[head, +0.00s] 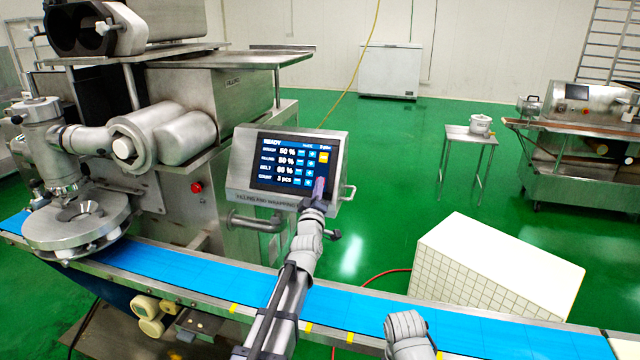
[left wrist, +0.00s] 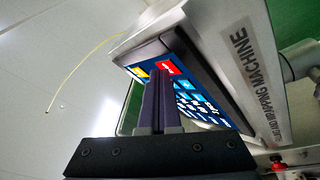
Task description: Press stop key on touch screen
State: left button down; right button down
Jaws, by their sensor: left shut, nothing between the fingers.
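The touch screen (head: 285,163) is lit blue, in a tilted grey metal housing on the machine. It reads READY at the top, with rows of values and small blue keys. A yellow key (head: 323,157) sits at its right side. My left gripper (head: 319,184) is shut and empty at the screen's lower right corner. In the left wrist view the shut fingertips (left wrist: 158,82) point at the screen, just below a red key (left wrist: 166,68) whose lettering is too small to read. A yellow key (left wrist: 139,72) is beside it. I cannot tell whether the fingertips touch the screen. My right gripper is out of view.
A blue conveyor belt (head: 190,275) runs across in front of the machine. A red round button (head: 196,187) is on the machine body. A white box (head: 495,270) stands behind the belt.

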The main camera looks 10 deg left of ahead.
pick_arm(q)
jog(key=shift+s, duration=0.1)
jog(key=shift+s+r+p, duration=0.3)
jog(key=shift+s+r, duration=0.05)
jog(key=shift+s, duration=0.15)
jog(key=shift+s, duration=0.1)
jog(key=s+r+p, duration=0.1)
jog(key=s, duration=0.1)
jog(key=s+r+p, duration=0.1)
jog(key=s, duration=0.1)
jog(key=shift+a+r+p, duration=0.1)
jog(key=shift+r+p, duration=0.2)
dwell(0.5)
